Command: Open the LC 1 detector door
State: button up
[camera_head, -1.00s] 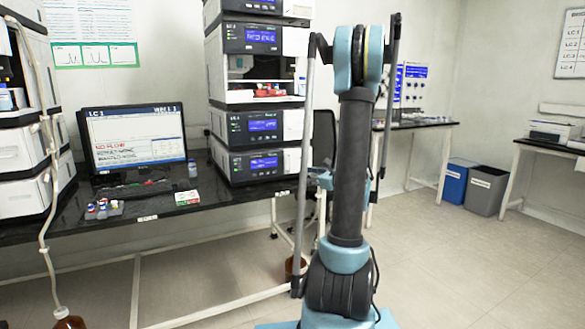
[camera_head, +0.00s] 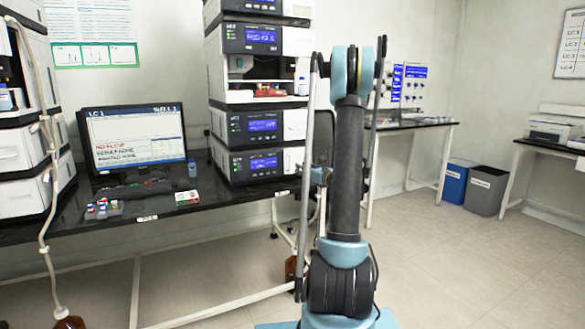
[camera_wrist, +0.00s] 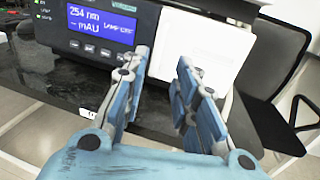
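In the wrist view, a detector module shows a dark front panel with a blue display (camera_wrist: 102,27) reading 254 nm and mAU. Its white door panel (camera_wrist: 198,45) is right of the display and looks shut. My gripper (camera_wrist: 162,58) is open and empty, its two fingertips apart in front of the white panel; I cannot tell whether they touch it. In the head view, the bottom module (camera_head: 255,163) of the middle stack appears to be this detector.
A black bench (camera_head: 225,203) carries the stack, a monitor (camera_head: 136,138) headed LC 1, a keyboard and small vials. A dark chair (camera_wrist: 274,65) stands close right of the detector. Another instrument stack (camera_head: 20,150) is at the left. Floor at the right is open.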

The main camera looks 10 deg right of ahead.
aim_at(299, 161)
jog(key=x, duration=0.8)
jog(key=shift+w, duration=0.15)
jog(key=shift+a+f, duration=0.1)
grip_shut()
